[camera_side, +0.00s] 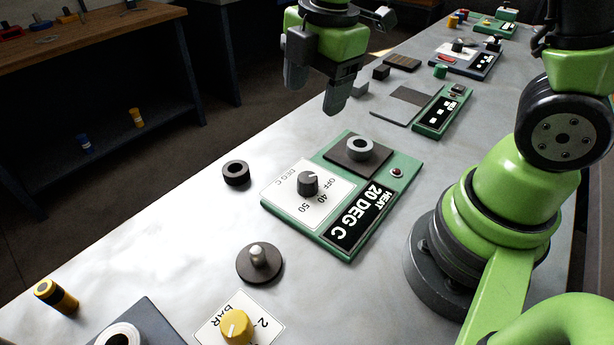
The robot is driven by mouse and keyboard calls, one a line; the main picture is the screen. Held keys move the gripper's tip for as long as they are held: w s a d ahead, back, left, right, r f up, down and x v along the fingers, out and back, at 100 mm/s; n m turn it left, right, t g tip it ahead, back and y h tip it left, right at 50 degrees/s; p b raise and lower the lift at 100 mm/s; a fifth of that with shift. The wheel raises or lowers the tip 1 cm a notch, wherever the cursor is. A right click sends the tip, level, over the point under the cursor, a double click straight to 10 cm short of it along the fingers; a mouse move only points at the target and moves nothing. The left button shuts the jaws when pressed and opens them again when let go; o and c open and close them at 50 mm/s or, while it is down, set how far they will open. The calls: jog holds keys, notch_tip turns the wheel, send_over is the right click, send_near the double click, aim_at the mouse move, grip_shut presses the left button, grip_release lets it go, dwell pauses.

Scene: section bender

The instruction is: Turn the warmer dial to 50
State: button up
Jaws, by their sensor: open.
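The warmer (333,240) is a green-edged panel on the grey table, in the middle of the side view. Its dark grey dial (308,183) sits on a white plate marked OFF, 40, 50 and DEG C. Which mark the dial's pointer is at is too small to tell. The black display (363,213) reads HEAT 20 DEG C. A dark plate (345,157) on the warmer carries a light grey ring (359,148). My gripper (312,92) is open and empty, above and behind the warmer, apart from the dial.
A dark ring (236,173) lies left of the warmer. A dark disc with a knob (258,262) and a yellow dial (236,326) stand nearer the front. A yellow-black cylinder (56,297) lies at the left edge. Another green panel (443,110) is behind.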

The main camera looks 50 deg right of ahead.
aim_at(307, 177)
jog(key=f+n, duration=0.2)
jog(key=f, duration=0.1)
jog(key=w+f+n+g, duration=0.1)
jog(key=f+n, duration=0.1)
jog(key=n, duration=0.1)
jog(key=w+f+n+g, duration=0.1)
jog(key=f+n, duration=0.2)
jog(key=shift+a+f+h, duration=0.15)
jog(key=shift+f+h, duration=0.2)
jog(key=shift+h, duration=0.05)
jog(key=f, duration=0.9)
jog(key=shift+s+f, duration=0.25)
jog(key=shift+f, duration=0.1)
jog(key=c, duration=0.9)
